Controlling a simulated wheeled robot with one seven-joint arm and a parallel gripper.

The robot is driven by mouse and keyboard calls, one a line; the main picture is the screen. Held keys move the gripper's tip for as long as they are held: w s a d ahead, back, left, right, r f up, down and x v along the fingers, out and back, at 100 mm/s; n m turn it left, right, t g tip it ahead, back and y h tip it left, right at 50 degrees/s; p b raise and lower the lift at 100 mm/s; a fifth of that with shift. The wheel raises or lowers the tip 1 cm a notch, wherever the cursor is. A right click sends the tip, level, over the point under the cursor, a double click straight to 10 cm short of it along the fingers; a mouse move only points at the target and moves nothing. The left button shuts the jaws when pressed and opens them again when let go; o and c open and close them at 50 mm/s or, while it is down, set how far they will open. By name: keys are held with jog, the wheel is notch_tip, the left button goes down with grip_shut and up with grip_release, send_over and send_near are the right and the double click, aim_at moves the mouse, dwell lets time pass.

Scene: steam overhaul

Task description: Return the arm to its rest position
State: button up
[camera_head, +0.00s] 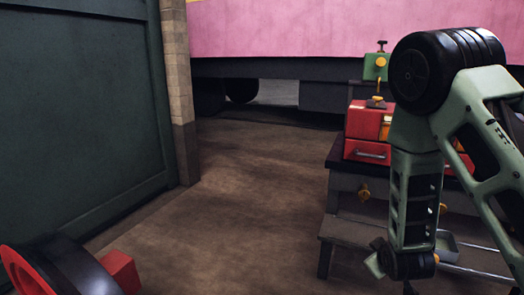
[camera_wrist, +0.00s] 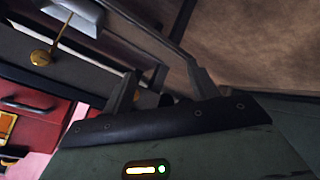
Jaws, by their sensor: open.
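My arm is pale green with black joints and fills the right side of the head view, folded with its forearm hanging down in front of a dark stepped bench (camera_head: 345,185). My gripper (camera_wrist: 162,82) shows in the wrist view with its two dark fingers apart and nothing between them.
A red toolbox (camera_head: 368,150) sits on the bench, with a green block (camera_head: 376,67) above it. A small grey tray (camera_head: 447,246) is beside my forearm. A red and black round object (camera_head: 60,270) is at lower left. The brown floor (camera_head: 240,190) between is clear.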

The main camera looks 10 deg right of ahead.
jog(key=s+a+r+n+g+y, duration=0.1)
jog(key=s+a+r+g+y, duration=0.25)
jog(key=a, duration=0.65)
jog(key=s+a+r+g+y, duration=0.15)
jog(key=s+a+r, duration=0.35)
jog(key=a, duration=0.5)
jog(key=s+a+r+n+g, duration=0.15)
jog(key=s+r, duration=0.25)
jog(key=s, duration=0.6)
jog(key=s+a+r+n+g, duration=0.1)
jog(key=s+a+r+g, duration=0.25)
jog(key=s, duration=0.55)
notch_tip(320, 180, up, 31)
jog(key=t+p, duration=0.1)
jog(key=p, duration=3)
jog(key=shift+d+r+h+p, duration=0.2)
jog(key=shift+d+h+p, duration=0.15)
jog(key=shift+d+h, duration=0.1)
